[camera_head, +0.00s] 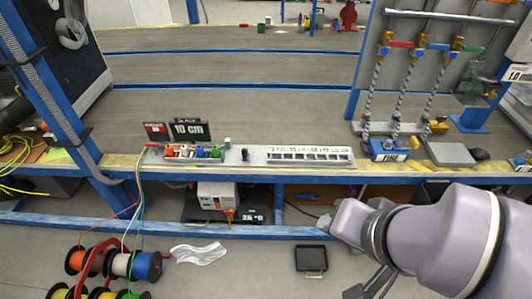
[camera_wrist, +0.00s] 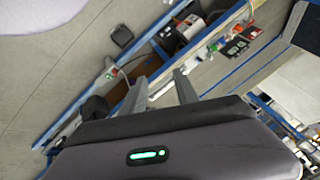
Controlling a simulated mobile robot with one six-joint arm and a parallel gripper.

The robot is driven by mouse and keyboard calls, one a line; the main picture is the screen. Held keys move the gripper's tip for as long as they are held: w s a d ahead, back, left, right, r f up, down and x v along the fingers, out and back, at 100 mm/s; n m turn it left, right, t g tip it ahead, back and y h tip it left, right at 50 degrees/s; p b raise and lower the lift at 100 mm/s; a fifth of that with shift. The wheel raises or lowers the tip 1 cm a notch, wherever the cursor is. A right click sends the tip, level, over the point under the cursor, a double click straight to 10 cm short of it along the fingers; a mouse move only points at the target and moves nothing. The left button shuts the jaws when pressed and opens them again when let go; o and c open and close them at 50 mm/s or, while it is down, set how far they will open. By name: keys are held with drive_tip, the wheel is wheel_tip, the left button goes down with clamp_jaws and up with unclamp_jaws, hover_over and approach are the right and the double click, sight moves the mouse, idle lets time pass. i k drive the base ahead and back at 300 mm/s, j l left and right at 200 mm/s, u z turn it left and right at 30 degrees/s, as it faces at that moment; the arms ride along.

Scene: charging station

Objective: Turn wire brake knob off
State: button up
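I cannot clearly pick out the wire brake knob. Wire spools (camera_head: 135,266) in several colours stand on the floor at the lower left in the head view, with red, white and green wires running up to the bench. A small dark upright knob-like part (camera_head: 245,155) stands on the bench top, and a small red and yellow part (camera_head: 229,213) shows at a white box below it; I cannot tell whether either is the knob. In the wrist view my gripper (camera_wrist: 159,76) has its two grey fingers apart with nothing between them. It is away from the bench parts.
The blue-framed bench (camera_head: 310,179) crosses the scene. A black tray (camera_head: 311,259) lies on the floor.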

sight(153, 145)
drive_tip(key=i+j+u, duration=0.35)
drive_tip(key=i+j, duration=1.5)
